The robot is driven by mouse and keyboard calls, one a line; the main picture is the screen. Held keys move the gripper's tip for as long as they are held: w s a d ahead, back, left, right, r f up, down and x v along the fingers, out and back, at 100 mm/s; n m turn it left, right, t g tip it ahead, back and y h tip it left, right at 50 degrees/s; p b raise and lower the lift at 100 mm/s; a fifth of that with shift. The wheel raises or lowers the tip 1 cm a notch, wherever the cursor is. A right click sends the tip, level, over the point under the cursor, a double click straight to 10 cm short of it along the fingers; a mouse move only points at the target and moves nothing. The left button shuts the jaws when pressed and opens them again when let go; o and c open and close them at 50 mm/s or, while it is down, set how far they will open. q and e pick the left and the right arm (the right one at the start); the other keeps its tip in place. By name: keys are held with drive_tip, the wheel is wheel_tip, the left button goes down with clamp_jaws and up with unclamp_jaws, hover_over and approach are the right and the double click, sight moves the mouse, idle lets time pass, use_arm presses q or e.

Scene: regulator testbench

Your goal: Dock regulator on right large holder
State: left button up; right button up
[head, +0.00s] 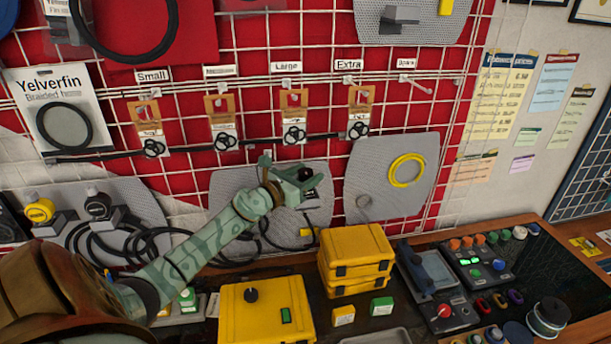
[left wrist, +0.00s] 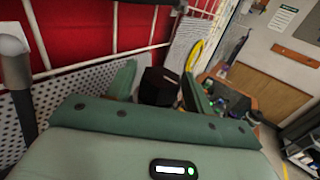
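My left gripper (head: 305,181) is at the middle grey perforated board (head: 232,185), near its upper right part. A dark, blocky thing that looks like the black regulator (head: 306,173) is between its fingers. In the left wrist view the dark regulator (left wrist: 158,87) fills most of the space between the two green fingers, which look closed on it. The holder behind it is mostly hidden, so I cannot tell whether the regulator touches it. A yellow regulator (head: 40,210) and another black regulator (head: 98,206) sit on the left board. My right gripper is not in view.
Black hoses (head: 150,240) loop across the left and middle boards. A yellow hose ring (head: 406,170) hangs on the right board (head: 385,205). Yellow cases (head: 355,245) and a control panel (head: 475,262) stand on the bench below. Hanging tags (head: 293,105) are above the gripper.

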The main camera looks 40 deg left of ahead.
use_arm(q)
drive_tip(key=shift+r, duration=0.15)
drive_tip(key=shift+s, duration=0.25)
drive_tip(key=s, duration=1.1)
drive_tip(key=shift+s+a+b, duration=0.25)
drive_tip(key=shift+b, duration=0.1)
